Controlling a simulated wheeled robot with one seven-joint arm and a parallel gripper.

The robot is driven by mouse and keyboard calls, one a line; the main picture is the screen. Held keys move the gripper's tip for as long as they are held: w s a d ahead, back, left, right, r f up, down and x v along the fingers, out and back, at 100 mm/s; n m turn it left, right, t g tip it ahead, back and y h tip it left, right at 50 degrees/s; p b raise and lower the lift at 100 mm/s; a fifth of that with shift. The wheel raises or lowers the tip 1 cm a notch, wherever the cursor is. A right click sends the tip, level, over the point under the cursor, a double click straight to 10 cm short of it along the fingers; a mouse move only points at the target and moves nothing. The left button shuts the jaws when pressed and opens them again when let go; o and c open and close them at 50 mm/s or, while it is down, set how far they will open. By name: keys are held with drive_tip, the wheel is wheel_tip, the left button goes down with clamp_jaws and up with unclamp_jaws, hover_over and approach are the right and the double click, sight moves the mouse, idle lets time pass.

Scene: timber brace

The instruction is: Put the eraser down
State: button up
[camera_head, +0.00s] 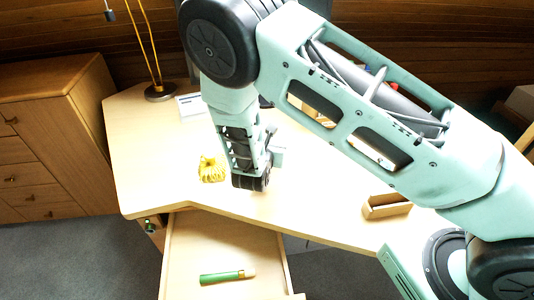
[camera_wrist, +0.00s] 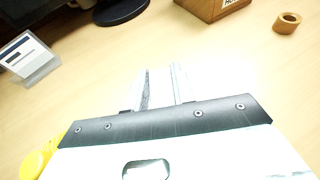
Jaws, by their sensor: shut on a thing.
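My gripper (camera_wrist: 163,88) shows in the wrist view, its two pale fingers pointing away over the light wooden desk (camera_wrist: 95,72). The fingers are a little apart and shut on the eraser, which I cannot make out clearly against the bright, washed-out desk. In the head view my arm reaches down over the desk (camera_head: 150,150), and the fingertips and the eraser are hidden there. I cannot tell whether the eraser touches the desk top.
A yellow object (camera_head: 212,169) lies left of my wrist. An open drawer (camera_head: 205,245) holds a green cylinder (camera_head: 222,276). A small wooden tray (camera_head: 386,206) stands right. A card stand (camera_wrist: 30,57), wooden box (camera_wrist: 212,6) and tape roll (camera_wrist: 287,22) lie ahead. The desk between is clear.

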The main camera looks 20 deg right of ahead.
drive_tip(key=shift+f, duration=2.3)
drive_tip(key=shift+f, duration=0.15)
drive_tip(key=o, duration=1)
drive_tip(key=shift+c, duration=0.2)
